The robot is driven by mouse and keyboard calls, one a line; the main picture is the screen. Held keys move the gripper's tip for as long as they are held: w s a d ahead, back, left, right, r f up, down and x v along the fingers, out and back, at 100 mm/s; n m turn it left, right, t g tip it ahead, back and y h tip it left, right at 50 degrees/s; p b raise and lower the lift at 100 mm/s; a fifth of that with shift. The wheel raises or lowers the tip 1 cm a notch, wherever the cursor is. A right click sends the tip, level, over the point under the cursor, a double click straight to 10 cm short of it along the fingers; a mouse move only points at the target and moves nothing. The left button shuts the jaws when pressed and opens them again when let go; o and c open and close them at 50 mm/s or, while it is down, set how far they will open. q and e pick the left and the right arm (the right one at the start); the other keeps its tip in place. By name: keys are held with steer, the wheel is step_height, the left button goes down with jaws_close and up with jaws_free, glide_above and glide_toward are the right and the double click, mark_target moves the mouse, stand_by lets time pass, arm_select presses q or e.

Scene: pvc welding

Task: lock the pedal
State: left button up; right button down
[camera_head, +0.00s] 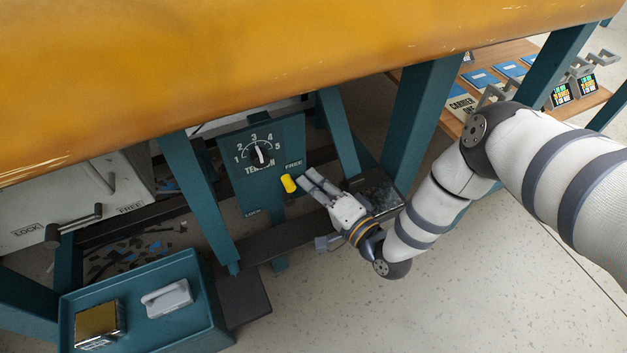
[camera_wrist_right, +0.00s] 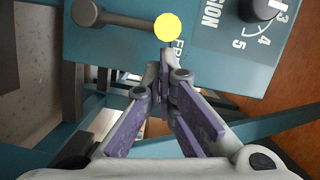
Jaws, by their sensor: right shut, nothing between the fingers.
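A lever with a yellow knob (camera_head: 289,183) is on the teal tension panel (camera_head: 236,180), with the knob close to the FREE label and away from the LOCK label lower left. In the right wrist view the yellow knob (camera_wrist_right: 168,26) is at the end of a dark lever arm (camera_wrist_right: 128,20). My right gripper (camera_head: 307,179) is shut and empty, its fingertips just right of the knob; I cannot tell if they touch it. In the wrist view the gripper (camera_wrist_right: 165,72) points at the knob. A dark flat plate (camera_head: 245,298), possibly the pedal, is low in front. My left gripper is out of view.
A yellow beam (camera_head: 250,60) hangs over the panel. Teal legs (camera_head: 420,115) flank it. A grey box (camera_head: 70,200) with another LOCK/FREE handle (camera_head: 75,222) is left. A teal tray (camera_head: 145,325) stands lower left. The floor at lower right is clear.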

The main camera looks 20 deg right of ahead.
steer(key=shift+a+r, duration=0.1)
steer(key=shift+a+r+n+p, duration=0.1)
steer(key=shift+a+n+p, duration=0.05)
steer(key=shift+n+p, duration=0.2)
